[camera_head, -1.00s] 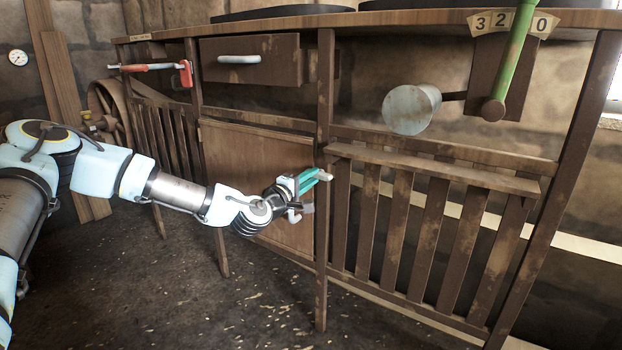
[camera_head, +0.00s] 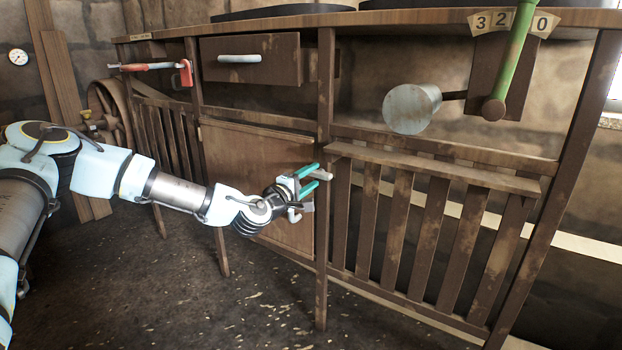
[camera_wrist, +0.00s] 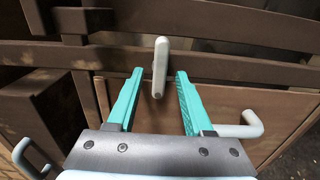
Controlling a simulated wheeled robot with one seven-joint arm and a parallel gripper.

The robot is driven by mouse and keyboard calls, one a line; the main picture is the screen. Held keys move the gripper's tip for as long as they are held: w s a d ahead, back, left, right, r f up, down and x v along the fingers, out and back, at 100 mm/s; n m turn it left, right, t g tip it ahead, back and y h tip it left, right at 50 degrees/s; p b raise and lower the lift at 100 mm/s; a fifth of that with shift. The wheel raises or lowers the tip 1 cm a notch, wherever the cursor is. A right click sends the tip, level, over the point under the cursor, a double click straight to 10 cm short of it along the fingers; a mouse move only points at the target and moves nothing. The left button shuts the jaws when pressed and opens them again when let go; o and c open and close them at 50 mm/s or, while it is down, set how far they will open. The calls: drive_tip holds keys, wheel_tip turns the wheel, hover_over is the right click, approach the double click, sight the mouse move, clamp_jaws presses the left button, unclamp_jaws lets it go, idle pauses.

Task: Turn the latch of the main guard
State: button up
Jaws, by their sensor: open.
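The latch is a pale grey bar (camera_wrist: 160,66), standing upright in the wrist view in front of a brown wooden post. In the head view a small pale end of it (camera_head: 326,175) shows beside my fingertips. My gripper (camera_wrist: 155,75) has two teal fingers, spread open, one on each side of the latch's lower end, with visible gaps. It also shows in the head view (camera_head: 318,171), in front of the post left of the slatted wooden guard (camera_head: 433,225). I cannot tell how deep the latch sits between the fingers.
A pale bent handle (camera_wrist: 245,128) is close to the right finger in the wrist view. A plain wooden panel (camera_head: 240,170) is behind my wrist. A ledge (camera_head: 440,168) runs along the guard's top. A grey cylinder (camera_head: 411,109) and green lever (camera_head: 512,55) are up right.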

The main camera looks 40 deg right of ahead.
drive_tip(key=p+v, duration=0.1)
drive_tip(key=v, duration=0.9)
drive_tip(key=shift+a, duration=0.4)
